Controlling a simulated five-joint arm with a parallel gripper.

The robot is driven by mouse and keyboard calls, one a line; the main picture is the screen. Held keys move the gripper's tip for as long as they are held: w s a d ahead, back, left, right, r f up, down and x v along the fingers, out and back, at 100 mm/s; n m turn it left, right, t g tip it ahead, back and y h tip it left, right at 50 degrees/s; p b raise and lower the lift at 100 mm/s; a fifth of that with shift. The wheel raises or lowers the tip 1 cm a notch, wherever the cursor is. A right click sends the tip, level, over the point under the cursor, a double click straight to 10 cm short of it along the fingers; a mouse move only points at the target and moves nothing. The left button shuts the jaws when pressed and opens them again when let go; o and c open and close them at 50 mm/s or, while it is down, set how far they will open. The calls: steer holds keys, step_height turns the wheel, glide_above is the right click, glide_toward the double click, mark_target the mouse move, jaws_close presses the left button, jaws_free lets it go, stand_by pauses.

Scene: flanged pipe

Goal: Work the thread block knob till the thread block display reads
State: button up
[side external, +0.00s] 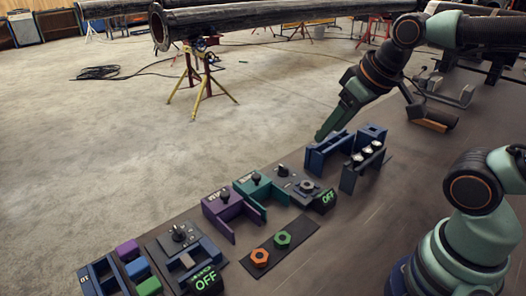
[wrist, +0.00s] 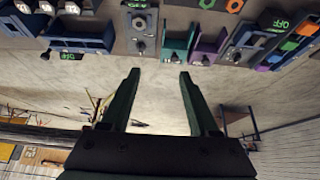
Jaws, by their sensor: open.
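A dark grey block with a hexagonal nut-like piece (side external: 307,185) looks like the thread block; no label on it is readable. Its small black knob (side external: 282,170) stands at its far end, and its green-lit display (side external: 325,200) reads OFF. In the wrist view the same block (wrist: 139,22) is at the top, its knob (wrist: 139,46) pointing toward me. My gripper (wrist: 158,74) is open and empty, its fingers apart from the knob. In the side view my gripper (side external: 321,137) hangs above and beyond the row, near the blue holder.
Teal (side external: 260,188) and purple (side external: 228,208) blocks with black knobs stand left. Another panel with an OFF display (side external: 207,283) is nearer. Orange and green nuts lie on a mat (side external: 275,249).

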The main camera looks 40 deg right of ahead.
steer(key=shift+c, duration=0.3)
steer(key=shift+c, duration=1)
steer(key=g, duration=0.6)
glide_above(284, 166)
step_height(284, 166, down, 10)
step_height(284, 166, down, 12)
steer(key=shift+a+r, duration=0.1)
steer(key=shift+a, duration=0.05)
jaws_close()
